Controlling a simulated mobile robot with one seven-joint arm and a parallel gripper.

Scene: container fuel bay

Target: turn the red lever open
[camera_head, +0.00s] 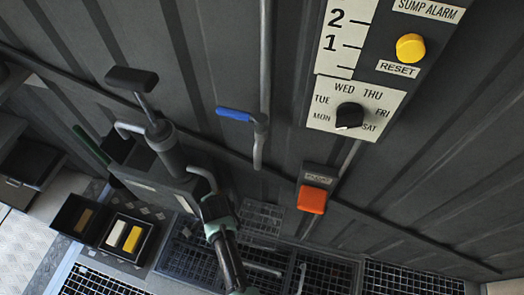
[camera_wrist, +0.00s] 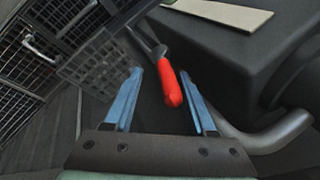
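The red lever (camera_wrist: 172,86) shows in the wrist view as a rounded red grip on a grey metal shank. It appears between the two blue fingers of my gripper (camera_wrist: 161,73), nearer the right one. The fingers are apart and I see no clear contact with the lever. I cannot tell whether the grip is fully between the fingers in depth or just beyond them. In the head view my arm reaches toward the grey pump unit (camera_head: 160,187), and I cannot make out the red lever or the fingertips there.
A blue-handled lever (camera_head: 235,115) and an orange box (camera_head: 312,199) are on the wall. A curved grey pipe (camera_wrist: 273,134) is right of my gripper. A dark box (camera_wrist: 235,55) stands behind. Small trays (camera_head: 127,238) and floor grating (camera_head: 410,281) lie below.

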